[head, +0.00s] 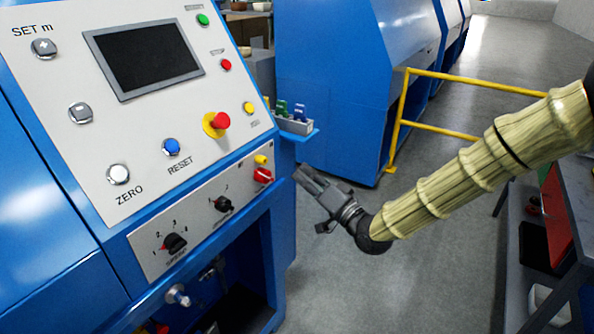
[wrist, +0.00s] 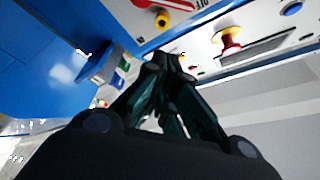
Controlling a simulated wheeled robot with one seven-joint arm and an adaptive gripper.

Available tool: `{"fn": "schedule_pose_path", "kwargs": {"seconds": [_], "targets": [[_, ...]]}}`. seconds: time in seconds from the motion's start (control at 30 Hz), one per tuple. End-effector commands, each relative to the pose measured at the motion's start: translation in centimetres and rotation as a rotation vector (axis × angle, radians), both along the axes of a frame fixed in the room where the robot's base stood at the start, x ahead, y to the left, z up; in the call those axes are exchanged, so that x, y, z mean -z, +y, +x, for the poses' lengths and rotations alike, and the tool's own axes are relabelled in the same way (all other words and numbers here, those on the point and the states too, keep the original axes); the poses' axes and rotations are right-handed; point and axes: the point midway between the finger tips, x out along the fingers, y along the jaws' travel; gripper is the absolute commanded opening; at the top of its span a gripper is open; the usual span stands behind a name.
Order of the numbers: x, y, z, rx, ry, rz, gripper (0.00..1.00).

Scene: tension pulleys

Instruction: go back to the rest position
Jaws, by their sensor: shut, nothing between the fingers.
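My gripper (head: 302,176) is at the end of my arm, in the middle of the head view, pointing up and left toward the right edge of the blue machine's control panel (head: 100,130). In the wrist view my gripper (wrist: 172,62) has its fingertips together with nothing between them. It appears apart from the panel. The panel carries a red emergency button (head: 221,120) on a yellow base, a red switch (head: 263,175) and a black knob (head: 223,204).
A small blue shelf (head: 300,130) with coloured items juts from the machine's right side. A yellow rail (head: 450,78) stands behind my arm. A grey workbench (head: 515,175) is at the right. The floor (head: 330,285) below my gripper is clear.

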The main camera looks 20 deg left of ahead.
Motion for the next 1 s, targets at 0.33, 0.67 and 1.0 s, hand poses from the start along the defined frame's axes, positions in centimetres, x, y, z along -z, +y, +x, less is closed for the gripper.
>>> {"fn": "schedule_pose_path", "kwargs": {"seconds": [0.33, 0.67, 1.0], "targets": [[3.7, -1.7, -0.5, 0.035, 0.047, -0.064, 0.00], [19.7, -9.4, -4.3, 0.170, 0.258, -0.393, 0.00], [33.5, -20.2, -13.3, 0.238, 0.494, -0.764, 0.00]]}}
